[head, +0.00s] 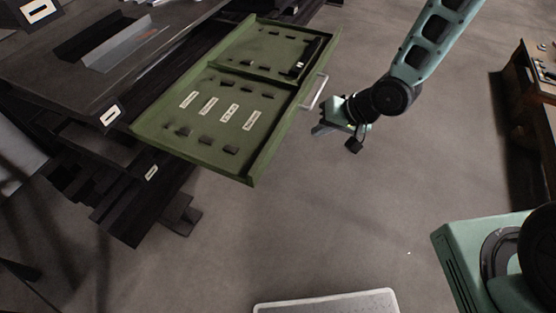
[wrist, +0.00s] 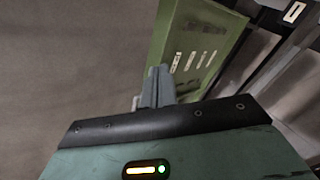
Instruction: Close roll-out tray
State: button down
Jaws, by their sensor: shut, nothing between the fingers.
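The green roll-out tray (head: 205,153) stands pulled out from the dark bench in the head view. It has two compartments, several white labels and small dark slots, and a pale handle (head: 314,92) on its right front edge. The tray (wrist: 164,30) also shows in the wrist view, beyond my fingers. My gripper (head: 318,129) is shut and empty, just right of the tray and close to the handle. In the wrist view my fingertips (wrist: 158,72) are together, in front of the tray's edge. I cannot tell whether they touch the handle.
The dark bench (head: 110,75) with a metal bracket (head: 118,42) on top stands at the left. A wooden cabinet (head: 530,85) is at the far right. A pale flat panel (head: 328,303) lies at the bottom. The grey floor between is clear.

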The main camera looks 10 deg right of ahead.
notch_tip(320, 180, down, 11)
jog(key=d+m+t+y+b, duration=0.1)
jog(key=m+t+y+b, duration=0.1)
jog(key=m+y+b, duration=0.25)
jog(key=p, duration=0.1)
send_near(268, 152)
jog(key=shift+m, duration=0.45)
jog(key=x, duration=0.5)
jog(key=shift+d+f, duration=0.2)
jog(key=shift+f, duration=0.25)
jog(key=shift+w+a, duration=0.45)
jog(key=shift+a, duration=0.2)
jog(key=shift+a, duration=0.1)
